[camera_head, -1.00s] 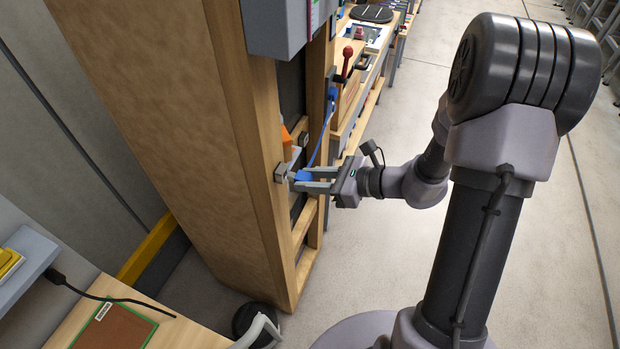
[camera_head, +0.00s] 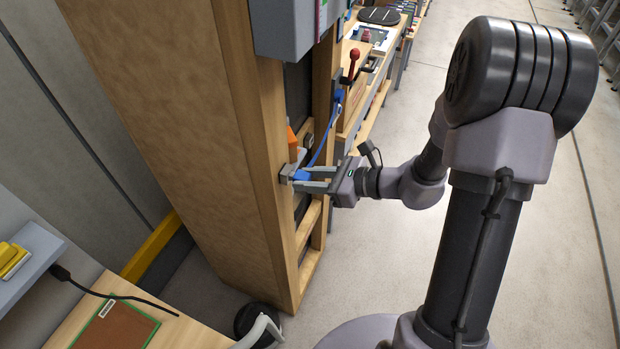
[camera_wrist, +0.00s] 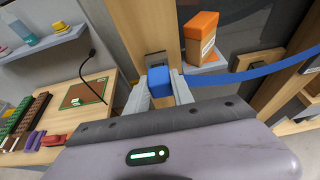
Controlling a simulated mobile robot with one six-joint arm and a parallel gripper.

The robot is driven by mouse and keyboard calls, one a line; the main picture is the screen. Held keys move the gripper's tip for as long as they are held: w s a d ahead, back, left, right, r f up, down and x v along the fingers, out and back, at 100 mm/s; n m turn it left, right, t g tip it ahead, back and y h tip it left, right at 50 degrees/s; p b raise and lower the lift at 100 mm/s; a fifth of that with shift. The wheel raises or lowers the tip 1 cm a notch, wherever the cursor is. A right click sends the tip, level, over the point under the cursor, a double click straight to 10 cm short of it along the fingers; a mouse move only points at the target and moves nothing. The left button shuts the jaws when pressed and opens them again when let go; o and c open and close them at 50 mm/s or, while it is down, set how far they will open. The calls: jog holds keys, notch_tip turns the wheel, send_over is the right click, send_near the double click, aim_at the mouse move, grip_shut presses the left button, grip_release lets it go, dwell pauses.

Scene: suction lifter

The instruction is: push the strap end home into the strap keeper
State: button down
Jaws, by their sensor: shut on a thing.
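The blue strap end (camera_head: 302,175) is held between the fingers of my gripper (camera_head: 308,180), level with the grey strap keeper (camera_head: 287,173) on the wooden post. In the wrist view the blue strap end (camera_wrist: 159,81) sits between both fingertips (camera_wrist: 160,92), directly in front of the keeper (camera_wrist: 156,60). The strap end is at or very close to the keeper's mouth; how far it is inside is hidden. The blue strap (camera_wrist: 265,73) runs off to the right in the wrist view. In the head view it rises to a blue anchor.
An orange-topped box (camera_wrist: 200,35) stands on a small grey shelf right of the keeper. A wooden post (camera_head: 262,150) rises beside my gripper. A bench with a green-edged board (camera_head: 115,327) lies lower left. Open floor (camera_head: 390,260) lies right of the post.

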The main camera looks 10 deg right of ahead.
jog(key=shift+w+a, duration=0.2)
jog(key=shift+a, duration=0.05)
jog(key=c, duration=1)
grip_release()
jog(key=p+v, duration=0.2)
jog(key=v, duration=1.5)
jog(key=shift+s+a+f+n+g+h+b, duration=0.35)
jog(key=shift+s+a+f+n+h+b, duration=0.95)
jog(key=shift+s+a+n+b, duration=1.35)
jog(key=shift+s+a+f+n+g+h+b, duration=0.3)
jog(key=shift+s+a+f+n+h+b, duration=1)
jog(key=shift+n+b, duration=2.45)
jog(key=shift+s+a+f+n+g+h+b, duration=0.35)
jog(key=shift+s+a+f+n+h+b, duration=0.5)
jog(key=shift+s+a+n+h+b, duration=2.2)
